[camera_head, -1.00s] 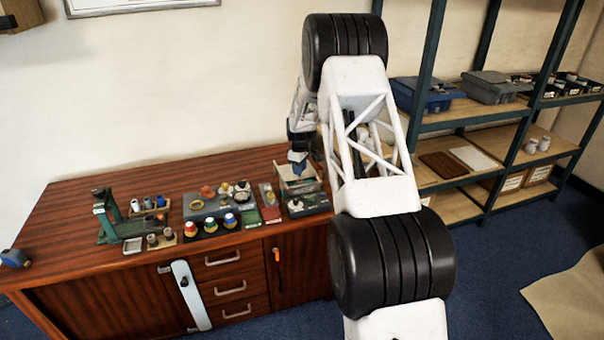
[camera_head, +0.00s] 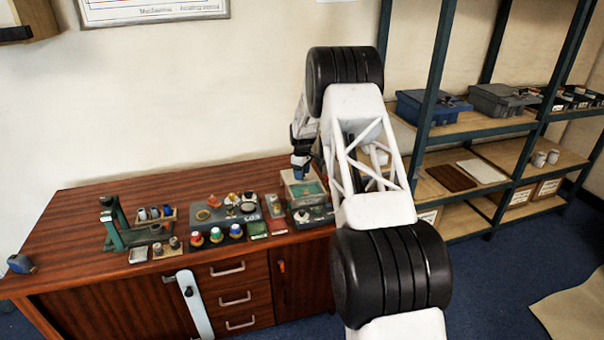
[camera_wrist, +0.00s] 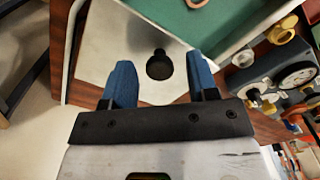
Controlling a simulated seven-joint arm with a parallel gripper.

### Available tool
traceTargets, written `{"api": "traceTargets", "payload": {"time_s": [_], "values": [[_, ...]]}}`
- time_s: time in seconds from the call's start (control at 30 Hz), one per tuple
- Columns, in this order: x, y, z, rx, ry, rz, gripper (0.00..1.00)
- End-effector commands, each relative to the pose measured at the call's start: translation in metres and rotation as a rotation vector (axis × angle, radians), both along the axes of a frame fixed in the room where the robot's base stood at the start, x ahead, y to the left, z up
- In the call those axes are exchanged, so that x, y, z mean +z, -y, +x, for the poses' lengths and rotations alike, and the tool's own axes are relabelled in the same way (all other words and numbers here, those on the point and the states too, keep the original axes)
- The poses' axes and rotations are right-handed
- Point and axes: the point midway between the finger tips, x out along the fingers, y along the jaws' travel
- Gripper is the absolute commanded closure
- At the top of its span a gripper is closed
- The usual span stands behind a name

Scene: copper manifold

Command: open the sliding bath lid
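The bath (camera_head: 318,203) is a pale-walled box with green showing inside, at the right end of the wooden cabinet top. In the wrist view, a grey metal plate, the lid (camera_wrist: 100,55), carries a round black knob (camera_wrist: 159,68). A pale edge divides the lid from the green area (camera_wrist: 195,18). My gripper (camera_wrist: 159,60) has two blue fingers, spread apart, one on each side of the knob with gaps visible. I cannot tell how far above the lid the fingertips are. In the head view my gripper (camera_head: 300,172) is over the bath, and the lid is hard to make out.
Several small parts and coloured-capped pots (camera_head: 216,235) stand left of the bath. A green press-like stand (camera_head: 115,225) is further left. The shelf rack (camera_head: 470,130) stands right of my arm. The cabinet top's back left (camera_head: 80,215) is clear.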

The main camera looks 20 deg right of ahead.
Motion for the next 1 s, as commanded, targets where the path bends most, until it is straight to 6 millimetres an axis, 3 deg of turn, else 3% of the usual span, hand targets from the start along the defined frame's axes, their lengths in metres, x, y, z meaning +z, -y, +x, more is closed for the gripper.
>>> {"api": "traceTargets", "payload": {"time_s": [0.37, 1.0], "values": [[0.009, 0.000, 0.000, 0.000, 0.001, 0.000, 0.46], [0.075, 0.000, 0.000, 0.000, 0.000, 0.000, 0.46]]}}
